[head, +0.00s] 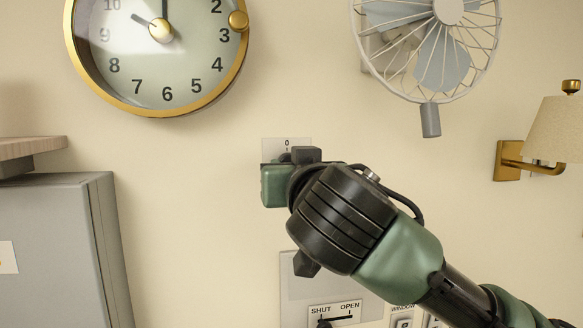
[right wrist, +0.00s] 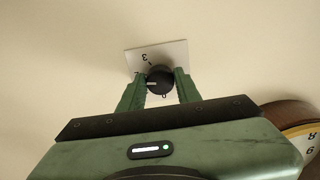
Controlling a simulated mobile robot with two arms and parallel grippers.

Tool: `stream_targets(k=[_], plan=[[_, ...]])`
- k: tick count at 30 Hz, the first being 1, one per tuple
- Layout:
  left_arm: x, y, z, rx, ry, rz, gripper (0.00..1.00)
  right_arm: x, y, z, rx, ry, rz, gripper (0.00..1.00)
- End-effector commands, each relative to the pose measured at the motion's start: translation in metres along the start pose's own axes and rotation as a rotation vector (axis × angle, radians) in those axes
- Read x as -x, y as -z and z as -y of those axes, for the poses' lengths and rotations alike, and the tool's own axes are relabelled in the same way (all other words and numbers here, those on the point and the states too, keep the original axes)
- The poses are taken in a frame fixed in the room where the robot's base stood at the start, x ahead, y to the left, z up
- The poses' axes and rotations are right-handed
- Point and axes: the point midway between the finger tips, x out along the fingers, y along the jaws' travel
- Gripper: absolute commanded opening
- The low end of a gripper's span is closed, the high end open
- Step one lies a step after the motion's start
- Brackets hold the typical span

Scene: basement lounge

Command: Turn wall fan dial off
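The wall fan (head: 440,45) hangs at the top right of the head view, with a grey cylinder below its cage. Its dial is hidden behind my right gripper there; only the top of its white plate (head: 287,143), marked 0, shows. In the right wrist view the round black dial (right wrist: 160,80) sits on the white plate (right wrist: 172,53). Its white pointer line points left, away from the 0 mark below it. My right gripper (right wrist: 160,82) has one green finger on each side of the dial, both appearing to touch it. My left gripper is not in view.
A large gold-rimmed clock (head: 160,55) hangs at upper left. A grey cabinet (head: 55,250) stands at lower left beneath a wooden shelf (head: 30,148). A brass wall lamp (head: 550,135) is at right. A SHUT/OPEN panel (head: 335,312) lies below my right arm.

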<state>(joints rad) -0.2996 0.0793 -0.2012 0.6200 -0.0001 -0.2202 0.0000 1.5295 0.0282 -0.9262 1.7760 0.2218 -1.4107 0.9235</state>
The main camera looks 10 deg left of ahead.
Motion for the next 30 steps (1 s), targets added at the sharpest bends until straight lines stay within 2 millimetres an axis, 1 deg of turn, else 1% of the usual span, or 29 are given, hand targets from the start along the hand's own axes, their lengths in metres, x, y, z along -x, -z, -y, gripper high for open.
stream_targets(k=[8, 14, 20, 30], plan=[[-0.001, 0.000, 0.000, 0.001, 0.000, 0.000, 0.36, 0.000, 0.000, 0.000, 0.011, 0.000, 0.000, 0.00], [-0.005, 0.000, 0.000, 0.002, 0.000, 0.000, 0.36, 0.000, -0.001, 0.000, 0.077, 0.000, 0.000, 0.00], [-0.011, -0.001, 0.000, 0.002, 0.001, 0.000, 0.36, 0.000, -0.002, 0.000, 0.216, 0.000, 0.001, 0.00], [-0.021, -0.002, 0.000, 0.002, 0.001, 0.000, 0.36, 0.000, -0.001, -0.001, 0.536, -0.001, 0.000, 0.00]])
